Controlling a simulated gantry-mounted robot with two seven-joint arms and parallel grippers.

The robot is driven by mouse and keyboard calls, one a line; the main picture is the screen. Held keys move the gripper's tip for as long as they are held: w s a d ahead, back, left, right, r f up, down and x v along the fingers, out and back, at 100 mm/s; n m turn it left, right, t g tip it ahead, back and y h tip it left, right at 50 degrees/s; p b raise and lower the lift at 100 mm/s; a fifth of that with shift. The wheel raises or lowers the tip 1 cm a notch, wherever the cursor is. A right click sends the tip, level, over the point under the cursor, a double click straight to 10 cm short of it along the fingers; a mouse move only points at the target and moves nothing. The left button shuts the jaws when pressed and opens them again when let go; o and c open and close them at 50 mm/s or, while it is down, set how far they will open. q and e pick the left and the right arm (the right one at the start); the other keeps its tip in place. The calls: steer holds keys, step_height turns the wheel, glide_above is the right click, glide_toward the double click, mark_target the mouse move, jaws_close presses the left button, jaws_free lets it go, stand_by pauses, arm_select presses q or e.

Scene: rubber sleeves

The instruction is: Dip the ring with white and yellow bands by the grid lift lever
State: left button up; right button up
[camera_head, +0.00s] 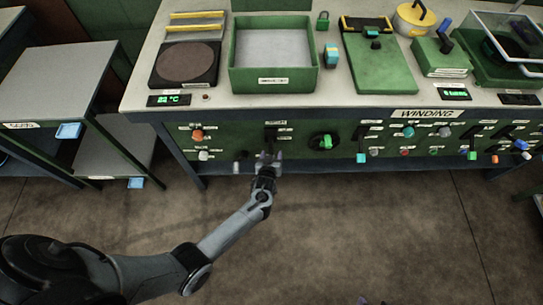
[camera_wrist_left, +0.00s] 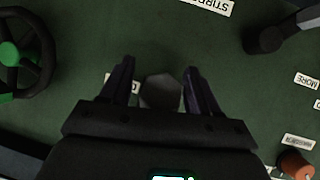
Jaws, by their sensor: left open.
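A dark lever (camera_wrist_left: 270,38) shows at the upper right there. Panel labels are mostly too small or cut off to tell which control is the grid lift lever. I cannot make out a ring with white and yellow bands. A green open tank (camera_head: 235,75) with a grey inside stands above the gripper.
The panel carries an orange knob (camera_head: 197,134), a green handwheel (camera_head: 323,141) and several more levers and knobs to the right. A hotplate (camera_head: 186,63) and a green board (camera_head: 380,70) flank the tank. The floor (camera_head: 330,220) in front is clear.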

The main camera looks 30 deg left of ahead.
arm_select(q)
steer(key=shift+s+d+r, duration=0.15)
steer(key=shift+s+r, duration=0.1)
steer(key=shift+r, duration=0.05)
steer(key=p+v, duration=0.4)
steer(key=v, duration=0.6)
steer(key=shift+f, duration=0.2)
